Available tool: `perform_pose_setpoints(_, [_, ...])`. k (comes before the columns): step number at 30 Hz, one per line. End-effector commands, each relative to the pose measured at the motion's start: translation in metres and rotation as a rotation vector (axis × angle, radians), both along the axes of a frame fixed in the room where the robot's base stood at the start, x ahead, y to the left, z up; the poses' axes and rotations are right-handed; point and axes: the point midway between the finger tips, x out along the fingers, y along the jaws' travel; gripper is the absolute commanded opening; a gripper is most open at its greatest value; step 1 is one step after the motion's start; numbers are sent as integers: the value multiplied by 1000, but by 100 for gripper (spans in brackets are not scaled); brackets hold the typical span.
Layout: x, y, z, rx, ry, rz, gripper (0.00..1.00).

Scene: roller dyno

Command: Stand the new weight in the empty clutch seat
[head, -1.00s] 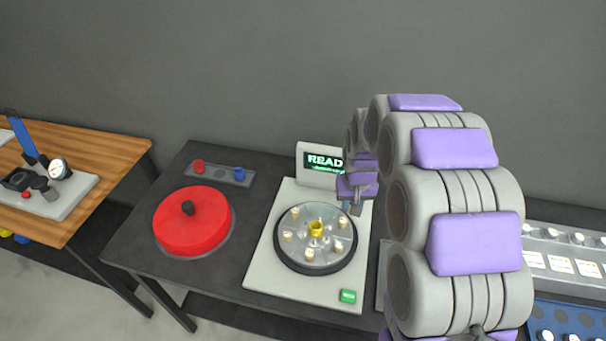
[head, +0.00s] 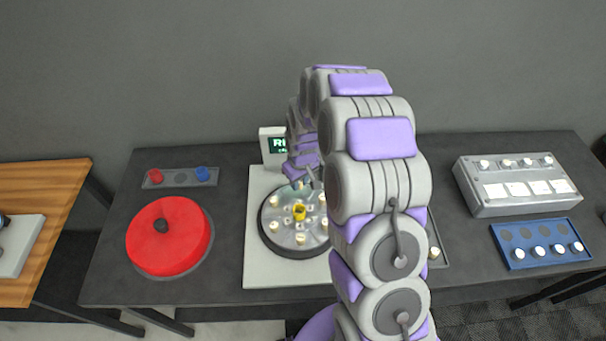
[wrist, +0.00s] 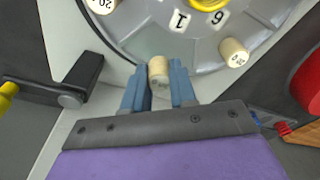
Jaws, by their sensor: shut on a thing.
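The round clutch (head: 266,240) is a grey metal disc with a dark rim and a yellow centre hub (head: 299,212). Several cream weights stand around it. My gripper (head: 305,186) is over its far edge, and my arm hides its right side. In the wrist view my gripper (wrist: 156,86) has its blue fingers shut on a cream cylindrical weight (wrist: 158,70), near the disc's rim. Two seated weights, marked 20 (wrist: 101,4) and 30 (wrist: 233,52), stand on the disc to either side. I cannot tell whether the held weight touches the disc.
A display (head: 273,147) stands behind the clutch, close to my arm. A red round cover (head: 168,236) lies left. A small tray (head: 181,178) holds red and blue pieces. A grey box (head: 520,205) and a blue tray (head: 515,258) with several white pieces lie right.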

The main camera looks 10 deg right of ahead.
Motion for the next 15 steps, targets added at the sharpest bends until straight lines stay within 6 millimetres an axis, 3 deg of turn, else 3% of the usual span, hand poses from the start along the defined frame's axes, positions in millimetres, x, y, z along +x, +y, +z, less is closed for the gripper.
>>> perform_pose_setpoints(4, [-1, 0, -11, 0, 2, 1, 0])
perform_pose_setpoints(15, [0, -9, -12, 9, -1, -2, 0])
